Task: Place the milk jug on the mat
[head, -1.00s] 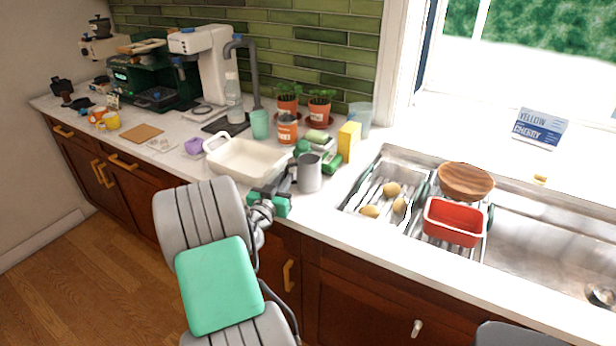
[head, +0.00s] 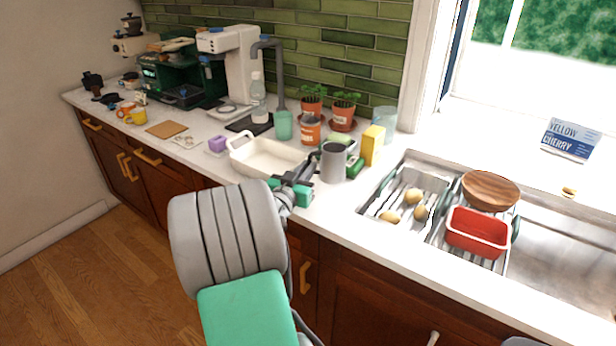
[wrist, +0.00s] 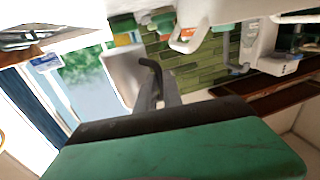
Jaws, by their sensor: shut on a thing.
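The milk jug is a plain grey cylinder (head: 334,163) near the counter's front, between the cream dish and the sink. My gripper (head: 312,174) is shut on it from its left side, seemingly at the handle. In the wrist view the grey jug (wrist: 120,72) appears inverted beside the dark fingers (wrist: 158,90). The jug looks upright in the head view; whether its base is clear of the counter is hard to tell. A flat brown square mat (head: 166,129) lies bare on the left counter. A dark mat (head: 240,125) lies farther back, under a clear bottle.
A cream dish (head: 262,158) stands just left of the jug. A yellow box (head: 373,146), a green item and potted plants (head: 344,108) are close behind. A purple block (head: 217,145) and small card sit near the brown mat. The sink (head: 400,165) is to the right.

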